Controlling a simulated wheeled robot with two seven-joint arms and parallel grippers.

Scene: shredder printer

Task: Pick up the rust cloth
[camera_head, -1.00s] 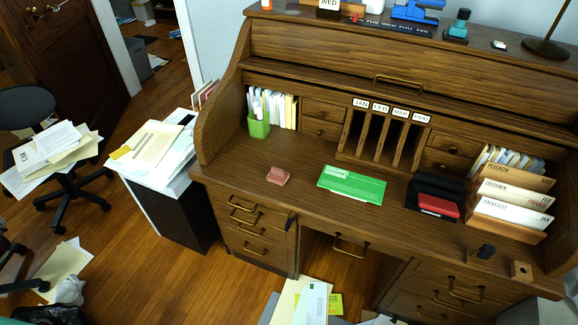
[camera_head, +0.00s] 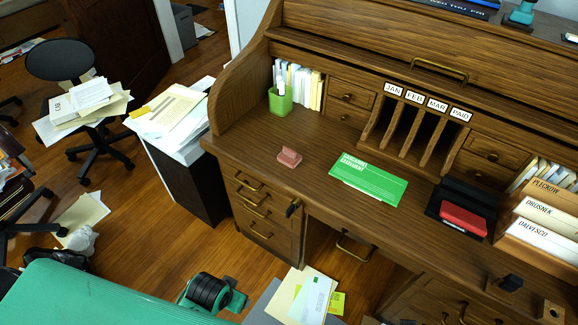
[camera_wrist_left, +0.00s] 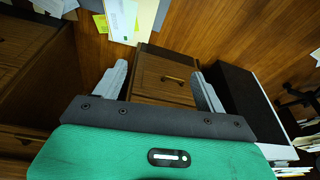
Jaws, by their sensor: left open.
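A small folded pinkish-rust cloth (camera_head: 289,156) lies on the desktop, left of a green printed sheet (camera_head: 368,180). It is the only thing I see that fits the rust cloth. My left arm shows in teal at the lower left of the head view, below the desktop and away from the cloth. In the left wrist view my left gripper (camera_wrist_left: 160,78) has its two grey fingers spread, with nothing between them. It faces the desk's drawer front and the floor; the cloth is not in that view. My right gripper is not in view.
The wooden roll-top desk (camera_head: 325,212) has a green pen cup (camera_head: 280,102) at the back left and a black tray with a red item (camera_head: 464,219) to the right. Desktop around the cloth is clear. A paper-topped cabinet (camera_head: 186,170) stands left. Papers (camera_head: 303,296) lie below.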

